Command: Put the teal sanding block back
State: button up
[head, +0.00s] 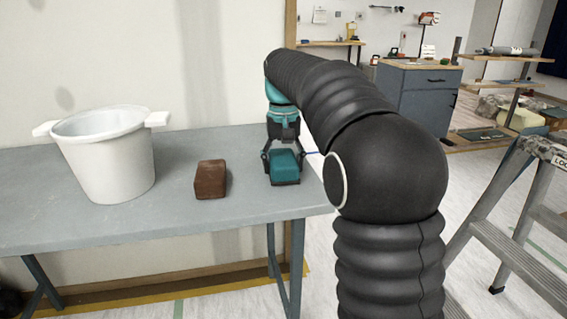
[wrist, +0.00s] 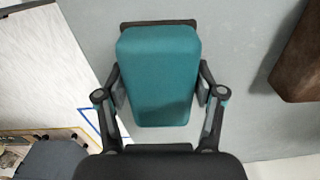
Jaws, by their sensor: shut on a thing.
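The teal sanding block (head: 285,162) is at the right end of the grey table, with my gripper (head: 283,166) around it. In the wrist view the teal block (wrist: 158,75) sits between the two fingers of my gripper (wrist: 161,98), which press on its sides. A dark brown edge shows along the block's far end. Whether the block touches the table or hangs just above it I cannot tell. A brown block (head: 211,179) lies on the table to the left, apart from the gripper. It also shows at the right edge of the wrist view (wrist: 300,60).
A white bucket (head: 106,160) with two handles stands on the left of the grey table (head: 160,222). The table's right edge is close to my gripper. A stepladder (head: 510,215) stands at the right. A dark blue cabinet (head: 418,105) and shelves are behind.

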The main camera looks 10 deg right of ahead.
aim_at(285, 159)
jog(key=shift+f, duration=0.2)
jog(key=o, duration=1.2)
jog(key=shift+c, duration=0.2)
jog(key=shift+f+b, duration=0.1)
jog(key=shift+b, duration=0.35)
notch_tip(285, 159, up, 14)
jog(key=p, duration=0.2)
jog(key=shift+d, duration=0.15)
jog(key=s+f+t, duration=0.3)
jog(key=s+f, duration=0.1)
jog(key=s, duration=1)
jog(key=s+f+n+t, duration=0.1)
jog(key=s+f+t, duration=0.1)
jog(key=s+f, duration=1.4)
jog(key=shift+s+f+t, duration=0.2)
jog(key=shift+f+t, duration=0.1)
jog(key=shift+f, duration=0.2)
